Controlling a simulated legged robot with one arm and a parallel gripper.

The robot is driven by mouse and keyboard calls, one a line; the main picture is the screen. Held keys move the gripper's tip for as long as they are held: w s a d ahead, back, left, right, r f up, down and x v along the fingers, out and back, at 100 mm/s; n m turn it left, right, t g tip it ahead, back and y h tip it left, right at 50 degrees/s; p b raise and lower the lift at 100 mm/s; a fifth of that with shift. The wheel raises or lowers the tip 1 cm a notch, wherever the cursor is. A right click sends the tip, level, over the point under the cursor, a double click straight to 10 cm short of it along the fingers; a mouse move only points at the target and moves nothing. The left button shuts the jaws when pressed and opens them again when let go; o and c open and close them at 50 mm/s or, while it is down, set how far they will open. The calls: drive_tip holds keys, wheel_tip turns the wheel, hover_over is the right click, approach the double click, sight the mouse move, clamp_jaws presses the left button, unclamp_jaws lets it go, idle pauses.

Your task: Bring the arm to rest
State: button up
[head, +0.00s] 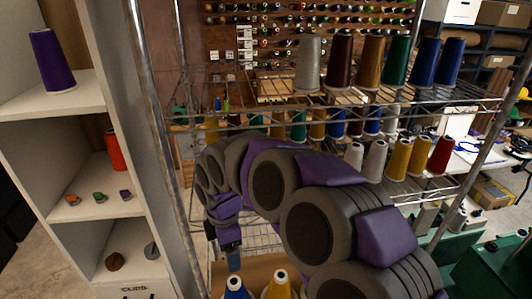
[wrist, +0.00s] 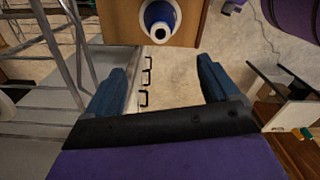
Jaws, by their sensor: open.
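My arm, grey with purple panels, reaches from the lower right of the head view across the front of the wire rack (head: 300,112). My gripper (head: 233,262) hangs at its far end, pointing down beside the rack. In the wrist view my gripper (wrist: 160,85) shows two blue fingers spread wide apart with nothing between them. Below the fingers is bare floor.
A white shelf unit (head: 120,200) stands at the left, holding a purple cone (head: 52,62) and a red cone (head: 114,148). The rack carries several cones. In the head view a blue cone (head: 236,288) and a yellow cone (head: 279,286) stand low near my gripper.

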drive_tip(key=s+d+f+m+b, duration=0.3)
drive_tip(key=s+d+m+b, duration=0.25)
drive_tip(key=d, duration=0.35)
drive_tip(key=s+d+f+m+b, duration=0.35)
drive_tip(key=s+d+m, duration=0.2)
drive_tip(key=d, duration=0.35)
drive_tip(key=s+d+f+m+g+b, duration=0.1)
drive_tip(key=s+d+f+m+b, duration=0.3)
drive_tip(key=s+m, duration=0.2)
drive_tip(key=s+d+f+m+b, duration=0.4)
drive_tip(key=s+f+m, duration=0.1)
drive_tip(key=s, duration=0.5)
drive_tip(key=shift+d+m+g, duration=0.4)
drive_tip(key=shift+m, duration=0.3)
drive_tip(key=shift+w+f, duration=0.1)
drive_tip(key=shift+d, duration=0.1)
